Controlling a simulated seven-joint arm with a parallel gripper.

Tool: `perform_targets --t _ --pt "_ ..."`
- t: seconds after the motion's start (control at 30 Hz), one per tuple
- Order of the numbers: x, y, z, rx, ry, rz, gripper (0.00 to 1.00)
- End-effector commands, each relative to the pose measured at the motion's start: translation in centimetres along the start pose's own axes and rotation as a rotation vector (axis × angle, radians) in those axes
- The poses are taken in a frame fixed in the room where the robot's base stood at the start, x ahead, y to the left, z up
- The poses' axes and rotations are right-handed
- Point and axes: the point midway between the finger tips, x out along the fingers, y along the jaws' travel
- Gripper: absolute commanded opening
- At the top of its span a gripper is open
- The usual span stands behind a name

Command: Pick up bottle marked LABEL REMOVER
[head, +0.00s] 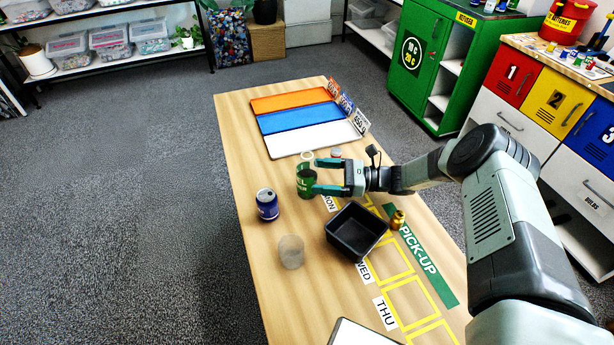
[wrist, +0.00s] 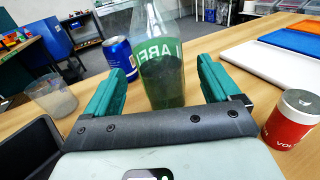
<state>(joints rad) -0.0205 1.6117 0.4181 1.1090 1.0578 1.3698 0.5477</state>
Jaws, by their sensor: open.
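The bottle (wrist: 161,68) is clear with a green label, and part of the word LABEL shows on it in the wrist view. In the head view the bottle (head: 306,184) stands upright on the table, partly covered by my gripper. My gripper (head: 328,175) is open and low over the table, with its green fingers on either side of the bottle. In the wrist view my gripper (wrist: 155,85) has a finger left and right of the bottle, with gaps visible.
A blue can (head: 267,204), a cloudy cup (head: 291,251), a black bin (head: 356,231) and a gold object (head: 397,219) stand nearby. Orange, blue and white trays (head: 311,137) lie at the table's far end.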

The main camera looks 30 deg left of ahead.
Motion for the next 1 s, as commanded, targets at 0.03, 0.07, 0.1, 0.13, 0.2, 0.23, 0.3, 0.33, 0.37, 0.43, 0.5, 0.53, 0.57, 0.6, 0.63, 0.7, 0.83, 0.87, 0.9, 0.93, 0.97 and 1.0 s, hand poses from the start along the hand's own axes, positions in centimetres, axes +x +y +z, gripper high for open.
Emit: perform_targets --t 0.03,0.07,0.1,0.13,0.2,0.23,0.3,0.33,0.37,0.43,0.5,0.53,0.57,0.6,0.63,0.7,0.83,0.87,0.9,0.93,0.97,1.0 --pt "0.1 0.0 -0.1 0.001 0.001 0.0 0.89" --pt "0.2 0.1 -0.1 0.002 0.001 0.0 0.89" --pt "0.5 0.1 -0.1 0.002 0.001 0.0 0.89" --pt "0.7 0.1 -0.1 0.002 0.001 0.001 0.89" --pt "1.4 0.1 -0.1 0.002 0.001 0.002 0.89" --pt "1.9 0.1 -0.1 0.003 0.001 0.002 0.89" --pt "3.0 0.1 0.0 0.002 0.0 0.002 0.89" --pt "3.6 0.1 0.0 0.001 0.0 0.003 0.89" --pt "4.1 0.1 0.0 0.001 0.001 0.003 0.89" --pt "5.2 0.1 0.0 0.001 0.0 0.001 0.89" --pt "6.1 0.1 0.0 0.001 0.001 0.002 0.89" --pt "6.2 0.1 -0.1 0.001 0.001 0.0 0.89" --pt "6.4 0.1 -0.1 0.001 0.002 -0.001 0.89" --pt "6.4 0.0 -0.1 0.001 0.002 -0.002 0.89" --pt "6.4 0.0 -0.1 0.001 0.002 -0.002 0.89" --pt "6.4 0.0 -0.1 0.001 0.002 -0.002 0.89" --pt "6.4 0.0 -0.1 0.001 0.001 -0.002 0.79" --pt "6.4 0.0 -0.1 0.001 0.001 -0.002 0.74" --pt "6.4 0.0 -0.1 0.001 0.001 -0.001 0.68" --pt "6.4 0.0 -0.1 0.001 0.001 -0.001 0.63" --pt "6.4 0.0 -0.1 0.001 0.001 -0.001 0.59" --pt "6.4 0.0 -0.1 0.001 0.001 -0.001 0.52"
